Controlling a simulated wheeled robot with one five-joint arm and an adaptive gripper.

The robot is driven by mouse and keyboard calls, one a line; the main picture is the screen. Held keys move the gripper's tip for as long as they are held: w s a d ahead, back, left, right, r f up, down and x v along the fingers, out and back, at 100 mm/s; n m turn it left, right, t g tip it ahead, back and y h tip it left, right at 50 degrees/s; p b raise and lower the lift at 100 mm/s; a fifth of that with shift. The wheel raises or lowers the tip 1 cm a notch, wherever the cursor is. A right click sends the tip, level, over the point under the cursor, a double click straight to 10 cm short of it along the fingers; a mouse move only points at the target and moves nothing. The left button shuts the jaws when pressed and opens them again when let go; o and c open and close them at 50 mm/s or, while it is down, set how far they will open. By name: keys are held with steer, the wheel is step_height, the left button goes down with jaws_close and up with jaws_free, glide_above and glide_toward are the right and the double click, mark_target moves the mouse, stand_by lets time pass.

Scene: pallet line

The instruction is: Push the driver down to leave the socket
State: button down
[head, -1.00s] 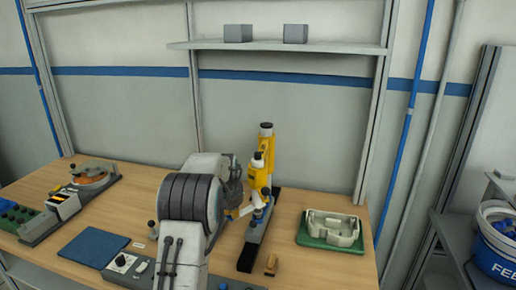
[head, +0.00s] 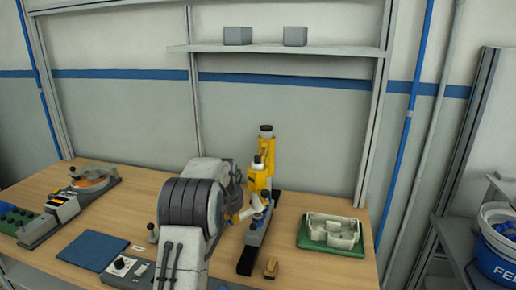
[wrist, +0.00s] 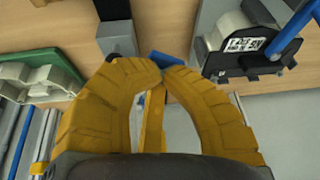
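The yellow driver (head: 258,176), with a pale, black-topped cap, stands upright on a dark narrow base (head: 248,252) on the bench. My gripper (head: 257,211) is low in front of it, partly hidden by my arm. In the wrist view its two yellow fingers (wrist: 162,70) curve together and their tips meet, so it looks shut. A blue part (wrist: 166,60) shows right at the tips; I cannot tell whether they touch it. A small blue part also shows by the gripper in the head view (head: 264,198). The socket cannot be made out.
A green tray (head: 312,244) with a pale housing (head: 332,229) lies to the right. A small wooden block (head: 271,268) is near the base's front end. A blue mat (head: 92,250) and a control box (head: 126,267) lie left of my arm.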

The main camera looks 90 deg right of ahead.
steer(key=shift+w, duration=0.1)
stand_by(0.5)
step_height(320, 180, up, 9)
steer(key=p, duration=0.7)
steer(key=shift+r, duration=0.15)
stand_by(0.4)
stand_by(0.7)
